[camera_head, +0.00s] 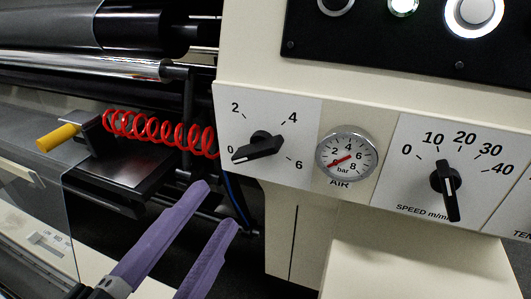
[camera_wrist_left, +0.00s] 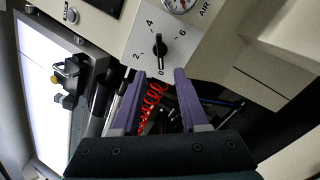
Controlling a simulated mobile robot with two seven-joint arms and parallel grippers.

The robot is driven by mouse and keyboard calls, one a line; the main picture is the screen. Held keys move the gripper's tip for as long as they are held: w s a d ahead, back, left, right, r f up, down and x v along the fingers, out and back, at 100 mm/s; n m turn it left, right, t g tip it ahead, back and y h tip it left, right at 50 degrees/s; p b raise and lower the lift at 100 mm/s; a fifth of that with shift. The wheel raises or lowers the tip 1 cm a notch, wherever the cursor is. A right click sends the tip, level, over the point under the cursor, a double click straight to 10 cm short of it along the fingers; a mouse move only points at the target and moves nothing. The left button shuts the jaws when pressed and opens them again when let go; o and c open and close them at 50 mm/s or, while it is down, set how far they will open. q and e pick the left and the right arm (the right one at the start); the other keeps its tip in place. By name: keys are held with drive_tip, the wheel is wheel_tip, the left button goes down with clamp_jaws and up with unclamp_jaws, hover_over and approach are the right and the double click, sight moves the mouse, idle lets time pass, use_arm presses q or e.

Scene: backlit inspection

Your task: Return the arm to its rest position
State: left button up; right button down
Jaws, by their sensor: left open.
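My left gripper (camera_head: 218,206) has two purple fingers, spread apart with nothing between them. In the head view it comes in from the lower left and sits below and left of the black 0–6 knob (camera_head: 262,147), apart from it. The knob's long end lies close to the 0 mark. In the left wrist view the open fingers (camera_wrist_left: 159,74) show in the middle, with the knob (camera_wrist_left: 159,48) seen beyond their tips. My right gripper is in neither view.
A red coiled hose (camera_head: 160,132) runs left of the knob panel, near a yellow handle (camera_head: 58,137). An air gauge (camera_head: 346,153) and a speed knob (camera_head: 446,185) are to the right. Metal rollers (camera_head: 90,66) lie at the upper left. A cream housing ledge (camera_head: 415,265) juts out at the lower right.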

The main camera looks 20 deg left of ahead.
use_arm(q)
drive_tip(key=d+r+m+g+h+p, duration=0.6)
drive_tip(key=d+m+h+p, duration=0.1)
drive_tip(key=m, duration=0.8)
drive_tip(key=s+a+r+m+g+y+p, duration=0.1)
drive_tip(key=s+a+m+g+y+p, duration=0.85)
drive_tip(key=a, duration=0.45)
wheel_tip(320, 180, up, 37)
drive_tip(key=m+t+h+p, duration=0.1)
drive_tip(key=h+p, duration=0.1)
drive_tip(key=p, duration=3.3)
drive_tip(key=shift+s+d, duration=0.25)
drive_tip(key=shift+d, duration=0.1)
